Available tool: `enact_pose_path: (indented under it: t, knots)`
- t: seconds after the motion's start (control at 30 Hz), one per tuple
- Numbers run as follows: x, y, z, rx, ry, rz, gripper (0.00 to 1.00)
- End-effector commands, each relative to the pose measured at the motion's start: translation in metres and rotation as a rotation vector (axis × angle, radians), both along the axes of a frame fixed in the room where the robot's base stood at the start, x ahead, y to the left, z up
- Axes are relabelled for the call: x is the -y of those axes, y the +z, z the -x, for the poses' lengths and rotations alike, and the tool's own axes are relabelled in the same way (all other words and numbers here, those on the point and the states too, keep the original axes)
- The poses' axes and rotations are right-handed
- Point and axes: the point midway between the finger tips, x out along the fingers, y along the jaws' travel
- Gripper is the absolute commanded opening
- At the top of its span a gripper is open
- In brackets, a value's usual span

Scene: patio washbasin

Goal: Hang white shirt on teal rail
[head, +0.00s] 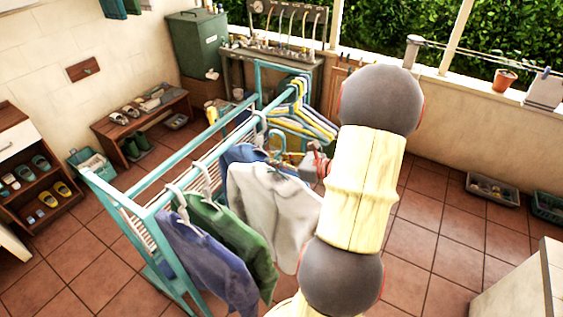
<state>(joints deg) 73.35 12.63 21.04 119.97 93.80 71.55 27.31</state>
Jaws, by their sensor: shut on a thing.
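The white shirt (268,196) hangs from a teal hanger (278,143) beside the teal rail (240,126) of the drying rack, between a blue shirt (238,156) and my arm. The hanger's hook shows close to the rail; I cannot tell whether it rests on it. My gripper (298,163) is at the right of the hanger, near the shirt's top, partly hidden by my arm. It is shut on the white shirt's hanger, though the fingertips are hard to make out.
A green shirt (232,226) and a purple-blue shirt (208,262) hang at the rack's near end. Several empty hangers (300,110) hang at its far end. A shoe bench (142,118) and shoe shelf (38,185) stand left. Tiled floor (440,225) is open at right.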

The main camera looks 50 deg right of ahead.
Motion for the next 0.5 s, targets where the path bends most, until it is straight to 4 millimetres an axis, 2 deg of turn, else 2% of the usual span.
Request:
enact_pose_path:
  t: [0.3,0.5]
  knots:
    - [-0.006,-0.004,-0.053,0.006,0.004,0.004,0.00]
    - [-0.008,-0.006,-0.079,0.009,0.003,0.004,0.00]
